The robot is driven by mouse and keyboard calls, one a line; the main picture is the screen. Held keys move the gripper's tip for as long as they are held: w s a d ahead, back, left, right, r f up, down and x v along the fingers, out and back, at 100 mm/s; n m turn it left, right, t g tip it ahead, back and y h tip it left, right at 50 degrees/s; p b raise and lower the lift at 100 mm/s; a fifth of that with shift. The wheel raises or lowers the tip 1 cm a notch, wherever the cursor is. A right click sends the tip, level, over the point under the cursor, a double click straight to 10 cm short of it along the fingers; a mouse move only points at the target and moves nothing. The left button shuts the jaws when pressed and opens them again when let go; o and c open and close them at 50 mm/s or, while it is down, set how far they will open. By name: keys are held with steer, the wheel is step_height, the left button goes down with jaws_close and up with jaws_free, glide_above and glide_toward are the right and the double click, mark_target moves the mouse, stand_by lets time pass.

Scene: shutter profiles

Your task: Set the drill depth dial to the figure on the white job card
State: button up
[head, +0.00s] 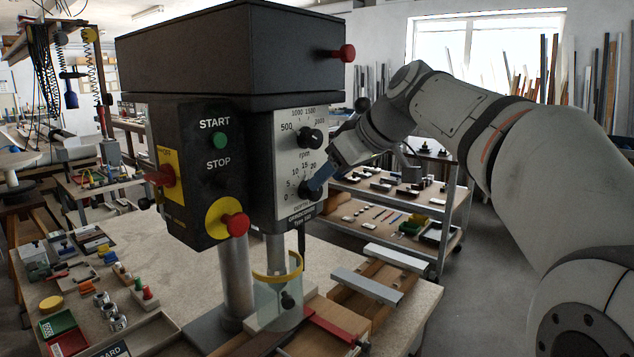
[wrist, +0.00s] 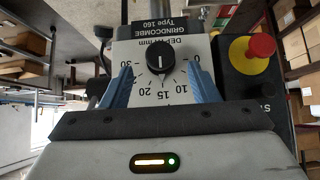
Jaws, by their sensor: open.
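The drill depth dial (wrist: 160,55) is a round black knob with a white line, on a light plate with figures from 0 to 30. In the wrist view the line seems to point toward 15. My gripper (wrist: 158,70) is open, its blue fingers on either side of the knob; I cannot tell whether they touch it. In the head view, my gripper (head: 318,180) is at the lower dial of the drill, partly covering the knob (head: 305,192). I cannot make out a white job card in either view.
Above is the rpm knob (head: 311,136). The START/STOP panel (head: 207,180) with a red button (head: 236,224) is left of the dial plate. Below stand a clear guard (head: 277,300) and wooden pieces on the bench (head: 160,270). A shelf trolley (head: 400,205) is behind.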

mark_target(321, 189)
steer(key=shift+p+x, duration=0.3)
steer(key=shift+x, duration=1.8)
steer(key=shift+c, duration=0.4)
steer(key=shift+a, duration=0.1)
steer(key=c, duration=0.9)
steer(key=shift+o, duration=0.2)
steer(key=m+g+y, duration=0.1)
steer(key=g+y, duration=0.1)
steer(key=m+g+y+p, duration=0.1)
steer(key=m+g+y, duration=0.1)
steer(key=w+d+f+m+g+y+p, duration=0.1)
steer(key=m+g+y, duration=0.1)
steer(key=shift+y, duration=0.3)
steer(key=o, duration=0.8)
steer(key=shift+d, duration=0.1)
steer(key=shift+o, duration=0.7)
steer(key=shift+r, duration=0.1)
